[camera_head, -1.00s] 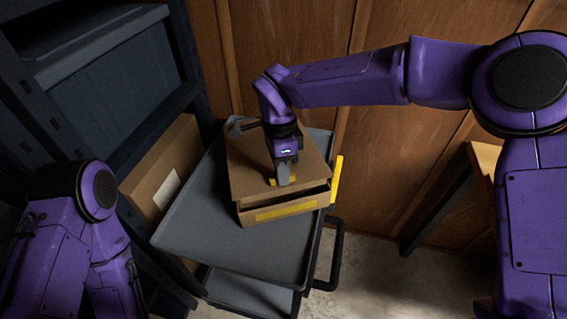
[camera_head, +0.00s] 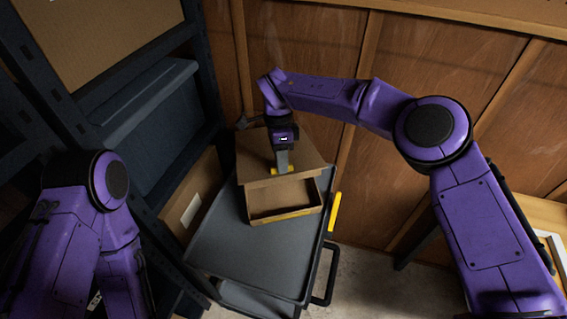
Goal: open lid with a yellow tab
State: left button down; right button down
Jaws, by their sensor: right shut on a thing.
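A brown cardboard box (camera_head: 286,211) with a yellow strip low on its front stands on a grey cart (camera_head: 240,258). Its brown lid (camera_head: 309,155) is tilted up at the front, and the shaded inside of the box shows below it. A yellow tab (camera_head: 289,170) sits at the lid's front edge, partly hidden by my gripper. My right gripper (camera_head: 282,166) points down and is shut on the tab. My left arm shows at the left, but its gripper is out of view.
A dark shelf unit with a lidded grey bin (camera_head: 155,125) stands at the left. Another cardboard box with a white label (camera_head: 191,209) is beside the cart. The cart has a yellow-marked right edge and a black handle (camera_head: 325,277). Its front surface is clear. A wood wall (camera_head: 430,80) is behind.

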jog(key=shift+w+r, duration=0.15)
jog(key=shift+w, duration=0.05)
jog(key=c, duration=1.2)
grip_release()
jog(key=shift+o, duration=0.2)
jog(key=v, duration=1)
jog(key=shift+r, duration=0.25)
